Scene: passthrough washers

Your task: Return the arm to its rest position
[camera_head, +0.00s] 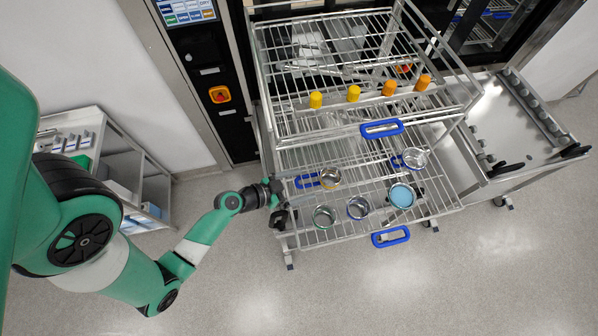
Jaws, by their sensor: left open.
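My left arm, green and white, comes in from the left. Its dark gripper (278,193) is open beside the left edge of the wire rack cart (300,236), close to the lower shelf. Its fingers are small and partly blurred against the rack, and I see nothing held between them. My right gripper is not in view.
The lower rack shelf holds several round bowls, one of them light blue (401,195), and blue handles (391,236). The upper shelf carries yellow and orange caps (353,93). A grey shelf unit (150,178) stands at left. Open floor (320,300) lies in front.

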